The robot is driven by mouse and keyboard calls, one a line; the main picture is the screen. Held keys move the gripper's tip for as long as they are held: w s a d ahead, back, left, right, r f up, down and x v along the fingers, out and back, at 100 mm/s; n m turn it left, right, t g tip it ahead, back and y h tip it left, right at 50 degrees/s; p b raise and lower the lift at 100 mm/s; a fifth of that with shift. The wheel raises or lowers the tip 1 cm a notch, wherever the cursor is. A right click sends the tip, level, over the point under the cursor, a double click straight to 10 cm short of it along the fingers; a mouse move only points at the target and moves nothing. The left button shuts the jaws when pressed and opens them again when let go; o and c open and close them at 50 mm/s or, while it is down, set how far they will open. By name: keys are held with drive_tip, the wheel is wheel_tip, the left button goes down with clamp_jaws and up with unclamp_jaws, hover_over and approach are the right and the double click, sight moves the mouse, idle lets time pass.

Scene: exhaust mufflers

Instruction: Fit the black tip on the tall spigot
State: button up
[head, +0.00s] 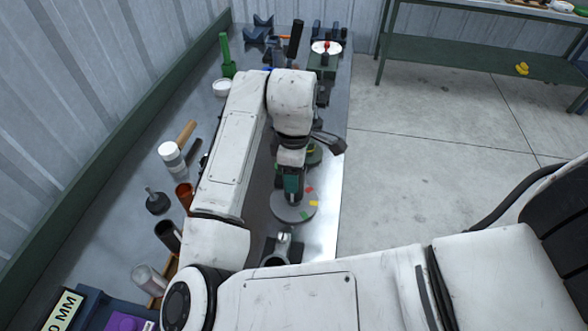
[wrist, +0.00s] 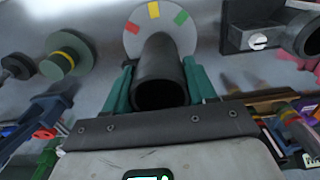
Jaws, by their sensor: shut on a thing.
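My gripper (wrist: 155,85) has teal fingers shut on a black tube, which I take to be the black tip (wrist: 160,66). Its dark open end faces the wrist camera. Its far end lies in front of a grey round disc (wrist: 132,22) with red, yellow and green patches; I cannot tell whether they touch. In the head view my gripper (head: 292,190) is just above this disc (head: 284,211), near the bench's right edge, and the tip is not clearly visible. I cannot pick out the tall spigot for certain; anything under the tip is hidden.
A green stepped piece with a yellow band (wrist: 66,52) stands beside the disc. A dark clamp block (wrist: 235,36) is on its other side. Cups and tubes, including a copper cup (head: 184,194), line the bench's left. A green shelf (head: 450,62) stands across open floor.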

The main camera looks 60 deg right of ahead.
drive_tip(key=shift+f+b, duration=0.3)
drive_tip(key=shift+f, duration=0.45)
drive_tip(key=o, duration=1.1)
drive_tip(key=shift+r, duration=0.1)
wheel_tip(320, 180, up, 11)
drive_tip(key=shift+f+p, duration=0.15)
drive_tip(key=shift+p, duration=0.4)
